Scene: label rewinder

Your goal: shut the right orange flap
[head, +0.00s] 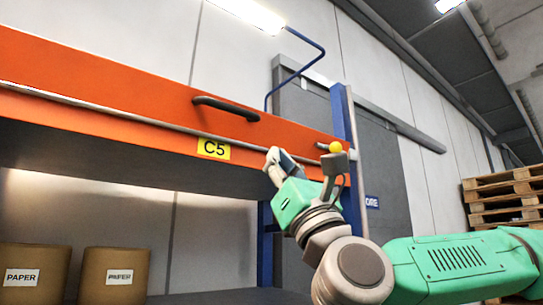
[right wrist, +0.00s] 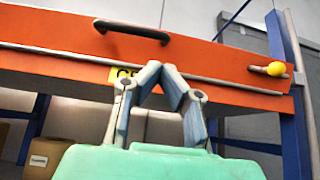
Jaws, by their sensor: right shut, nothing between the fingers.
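A wide orange flap (head: 120,95) spans the left and middle of the head view, above an open bay. It has a dark bar handle (head: 226,107), a grey rail along its lower part and a yellow C5 label (head: 214,149). A yellow knob (head: 335,147) sits at its right end. The flap also fills the upper right wrist view (right wrist: 60,34). My right gripper (head: 283,160) is shut and empty, in front of the flap's lower edge, between label and knob. In the right wrist view its fingertips (right wrist: 162,76) partly cover the label; contact is unclear. My left gripper is not in view.
Two brown PAPER containers (head: 112,275) stand in the bay below the flap. A blue post (head: 347,140) rises at the flap's right end, before a grey door (head: 385,165). Wooden pallets (head: 500,200) are stacked at the far right.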

